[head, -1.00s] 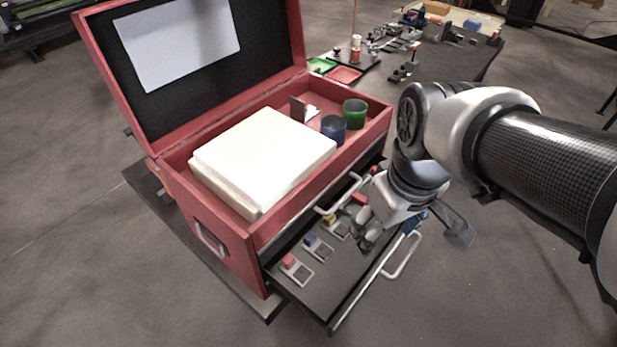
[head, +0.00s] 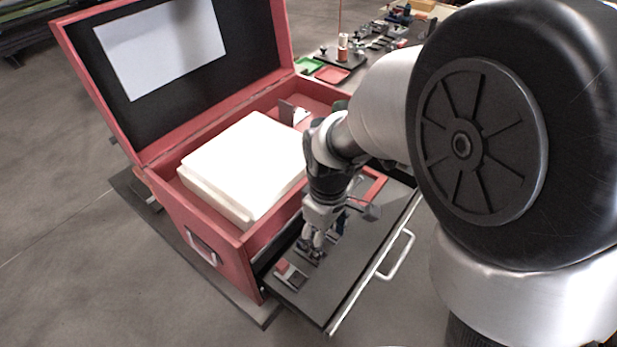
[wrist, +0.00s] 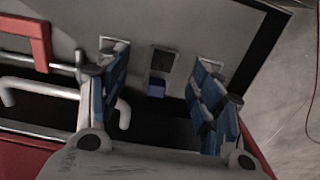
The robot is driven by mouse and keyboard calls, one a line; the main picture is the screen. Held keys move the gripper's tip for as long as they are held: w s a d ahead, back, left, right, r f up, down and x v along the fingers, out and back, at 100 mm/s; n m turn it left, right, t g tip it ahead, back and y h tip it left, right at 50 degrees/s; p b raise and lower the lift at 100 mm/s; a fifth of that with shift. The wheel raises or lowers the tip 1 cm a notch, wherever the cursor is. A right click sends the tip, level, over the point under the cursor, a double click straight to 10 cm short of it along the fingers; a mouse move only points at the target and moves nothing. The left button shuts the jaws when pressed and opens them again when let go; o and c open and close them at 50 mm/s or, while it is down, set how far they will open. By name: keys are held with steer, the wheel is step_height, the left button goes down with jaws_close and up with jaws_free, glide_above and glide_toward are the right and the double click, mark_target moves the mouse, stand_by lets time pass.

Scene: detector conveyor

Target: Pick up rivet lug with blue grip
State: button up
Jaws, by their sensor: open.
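The rivet lug with blue grip lies in the open drawer. In the wrist view its blue grip (wrist: 156,88) and dark-centred plate (wrist: 162,62) show between the two blue-padded fingers of my gripper (wrist: 160,72), with a gap on each side. In the head view my gripper (head: 312,250) points down, low over the drawer's row of lugs, and largely hides the blue-grip lug. The gripper is open and empty. A lug with a red grip (head: 290,273) lies just left of it in the head view.
The drawer (head: 325,290) is pulled out of a red toolbox (head: 222,262); its right side is clear. Other lug plates lie left (wrist: 115,45) and right (wrist: 210,66) of the fingers, close to them. A pale block (head: 245,160) fills the upper tray.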

steer(key=f, duration=0.2)
steer(key=f+b, duration=0.1)
steer(key=f, duration=0.3)
steer(key=shift+s+a+f+b, duration=0.2)
steer(key=shift+s+f+b, duration=0.05)
steer(key=shift+f+b, duration=0.15)
steer(key=shift+c, duration=0.4)
steer(key=c, duration=1.1)
steer(key=shift+r, duration=0.15)
steer(key=shift+c, duration=0.2)
